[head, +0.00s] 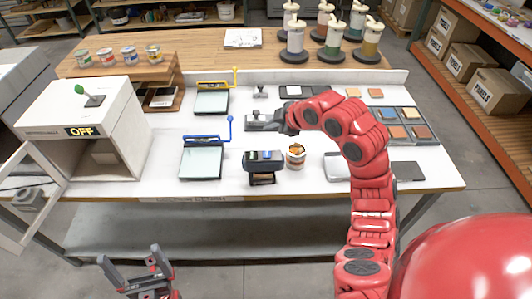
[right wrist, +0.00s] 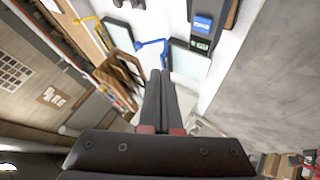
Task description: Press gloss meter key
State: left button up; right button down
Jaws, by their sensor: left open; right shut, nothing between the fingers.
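The gloss meter appears to be the dark boxy device (head: 263,166) near the front middle of the white table, with small blue and pale patches on top. It also seems to show in the right wrist view as a dark body with a blue panel (right wrist: 203,24). Its key cannot be told apart. My right gripper (head: 284,119) reaches in above the table behind the device, mostly hidden by its arm; its closed, empty fingers show in the right wrist view (right wrist: 160,76), apart from the device. My left gripper (head: 130,257) is open and empty, low in front of the table.
An open paint can (head: 296,157) stands right of the device. A blue-handled panel (head: 202,161) lies left, a yellow-handled one (head: 211,103) behind it. A white booth (head: 86,121) reading OFF stands at left. A tile tray (head: 405,127) lies at right.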

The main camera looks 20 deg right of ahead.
aim_at(270, 155)
jog(key=shift+f, duration=0.1)
notch_tip(270, 155, down, 8)
jog(key=b, duration=0.3)
jog(key=shift+f+b, duration=0.35)
jog(key=shift+b, duration=0.15)
jog(key=shift+r, duration=0.1)
dwell(1.5)
jog(key=shift+f+b, duration=0.45)
jog(key=shift+b, duration=0.05)
